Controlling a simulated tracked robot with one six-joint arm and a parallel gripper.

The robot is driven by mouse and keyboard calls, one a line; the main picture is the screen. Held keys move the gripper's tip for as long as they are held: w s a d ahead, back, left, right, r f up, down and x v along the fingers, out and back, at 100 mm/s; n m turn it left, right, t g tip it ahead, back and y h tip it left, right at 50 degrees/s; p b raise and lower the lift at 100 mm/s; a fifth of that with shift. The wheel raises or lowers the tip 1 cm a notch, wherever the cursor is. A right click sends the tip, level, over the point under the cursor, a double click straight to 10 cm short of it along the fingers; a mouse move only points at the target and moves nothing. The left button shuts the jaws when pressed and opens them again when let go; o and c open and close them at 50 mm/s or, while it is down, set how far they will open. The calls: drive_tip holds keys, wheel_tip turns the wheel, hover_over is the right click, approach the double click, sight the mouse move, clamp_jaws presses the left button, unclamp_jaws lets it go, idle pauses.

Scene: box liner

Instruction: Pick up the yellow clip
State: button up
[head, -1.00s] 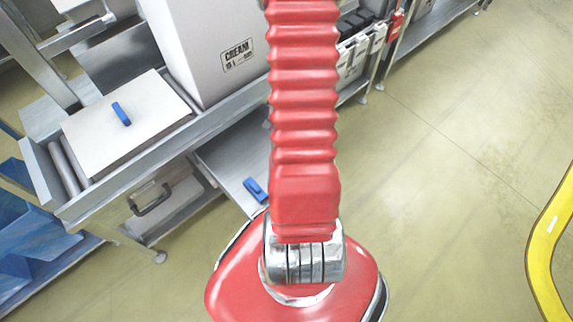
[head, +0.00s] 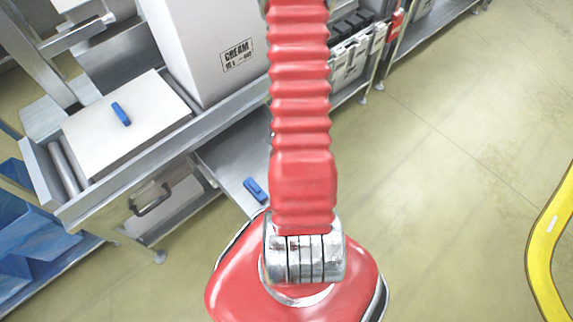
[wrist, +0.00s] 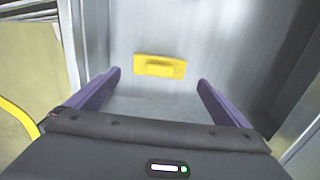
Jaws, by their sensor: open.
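The yellow clip (wrist: 160,66) shows in the wrist view as a small flat yellow piece with a raised middle, against a grey metal surface. My gripper (wrist: 160,82) is open, with one purple finger on each side of the picture. The clip lies ahead of the fingertips, roughly centred between them. I cannot tell how large the gap to it is. In the head view I do not see the clip or the gripper's fingers; my red arm fills the middle.
A conveyor frame (head: 130,180) carries a large white box (head: 215,50) marked CREAM and a flat lid-like board (head: 125,125) with a blue clip (head: 121,114). Another blue clip (head: 255,189) lies on a lower metal shelf (head: 235,165). A yellow rail (head: 545,245) stands at right. The floor between is clear.

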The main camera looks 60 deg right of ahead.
drive_tip(key=shift+f, duration=0.1)
drive_tip(key=shift+a+f, duration=0.15)
drive_tip(key=shift+f, duration=0.8)
drive_tip(key=shift+a+f, duration=0.15)
drive_tip(key=shift+f, duration=1.45)
drive_tip(key=shift+c, duration=0.5)
drive_tip(key=c, duration=1)
drive_tip(key=shift+r, duration=0.1)
drive_tip(key=shift+r, duration=4.95)
drive_tip(key=shift+r, duration=0.1)
drive_tip(key=shift+r, duration=6.9)
